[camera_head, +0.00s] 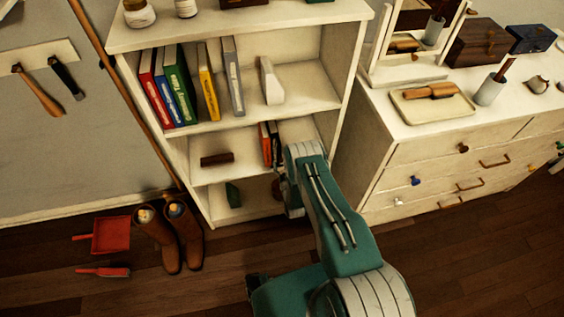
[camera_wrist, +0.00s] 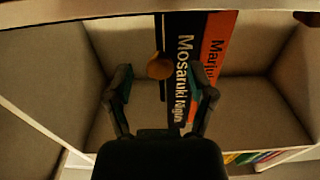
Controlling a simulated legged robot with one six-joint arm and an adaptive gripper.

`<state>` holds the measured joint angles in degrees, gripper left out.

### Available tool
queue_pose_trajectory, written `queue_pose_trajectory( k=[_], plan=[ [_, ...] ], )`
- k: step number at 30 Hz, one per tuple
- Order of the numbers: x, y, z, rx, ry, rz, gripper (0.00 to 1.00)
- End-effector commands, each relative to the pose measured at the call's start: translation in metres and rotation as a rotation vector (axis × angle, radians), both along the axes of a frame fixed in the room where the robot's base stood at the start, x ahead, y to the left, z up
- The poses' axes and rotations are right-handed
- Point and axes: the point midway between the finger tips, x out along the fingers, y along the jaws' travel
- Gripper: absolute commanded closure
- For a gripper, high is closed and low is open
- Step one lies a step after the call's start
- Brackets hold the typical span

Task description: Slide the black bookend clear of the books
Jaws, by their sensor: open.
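In the wrist view, a thin dark upright piece with a round brown knob (camera_wrist: 159,67) stands close against the books; it looks like the bookend, though its full shape is unclear. Beside it on the right are a black book (camera_wrist: 181,60) with white lettering and an orange book (camera_wrist: 214,45). In the head view, the orange book (camera_head: 265,145) and black book (camera_head: 275,143) stand on the middle shelf, with the bookend hidden or too small to tell. My gripper (camera_wrist: 163,85) is open, its fingers spread to either side of the knob, with nothing visibly held.
The white bookcase (camera_head: 176,38) has an upper shelf of books and a white bookend (camera_head: 270,82). A dark brown block (camera_head: 217,158) lies left on the middle shelf. A white dresser (camera_head: 405,160) stands right. Boots (camera_head: 172,238) and a red dustpan (camera_head: 110,235) are on the floor.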

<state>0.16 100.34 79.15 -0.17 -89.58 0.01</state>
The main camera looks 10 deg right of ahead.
Motion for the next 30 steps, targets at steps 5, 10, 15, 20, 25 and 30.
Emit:
queue_pose_trajectory(
  k=[5,10,15,20,25,30],
  plan=[
    [0.012,0.000,0.000,0.000,0.002,0.000,0.29],
    [0.013,0.000,0.000,0.000,0.002,0.000,0.29],
    [0.013,0.000,0.000,0.000,0.001,0.000,0.70],
    [0.013,0.000,0.000,0.000,0.001,0.000,1.00],
    [0.013,-0.004,0.000,0.000,0.001,-0.002,1.00],
    [0.014,-0.032,0.001,0.000,0.000,-0.007,1.00]
  ],
)
